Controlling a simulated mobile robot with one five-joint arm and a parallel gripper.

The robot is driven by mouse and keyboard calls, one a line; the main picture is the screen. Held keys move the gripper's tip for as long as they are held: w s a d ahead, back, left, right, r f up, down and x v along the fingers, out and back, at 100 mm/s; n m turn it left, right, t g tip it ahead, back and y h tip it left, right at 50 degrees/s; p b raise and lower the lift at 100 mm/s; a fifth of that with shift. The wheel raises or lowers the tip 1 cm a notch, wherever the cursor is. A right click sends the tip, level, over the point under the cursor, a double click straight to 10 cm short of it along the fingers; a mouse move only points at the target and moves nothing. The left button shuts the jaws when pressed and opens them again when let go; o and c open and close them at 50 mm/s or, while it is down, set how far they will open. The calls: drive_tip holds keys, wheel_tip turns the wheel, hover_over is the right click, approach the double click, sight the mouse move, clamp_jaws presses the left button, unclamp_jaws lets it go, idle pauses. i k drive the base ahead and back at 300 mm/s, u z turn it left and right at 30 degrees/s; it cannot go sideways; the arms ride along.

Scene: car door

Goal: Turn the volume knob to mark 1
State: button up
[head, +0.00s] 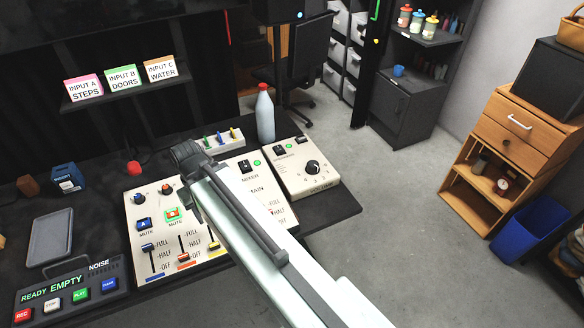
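The black round volume knob (312,167) sits on a cream panel (298,185) at the right end of the dark desk. Numbered marks lie around it, but they and the knob's pointer are too small to read surely. My arm reaches from the lower right up to a dark joint over the middle of the desk, left of the knob and apart from it in the picture. My gripper's fingers do not show; they are hidden or out of frame. Nothing covers the knob.
A mixer panel (140,213) with sliders stands left of my arm, partly hidden by it. A white bottle (265,114) stands behind the knob panel. A recorder box (72,290) is at the lower left. Open floor lies right of the desk.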

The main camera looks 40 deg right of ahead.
sight(313, 168)
drive_tip(key=z, duration=0.1)
drive_tip(key=k, duration=0.4)
drive_tip(key=u, duration=0.85)
drive_tip(key=i, duration=0.85)
drive_tip(key=z, duration=0.1)
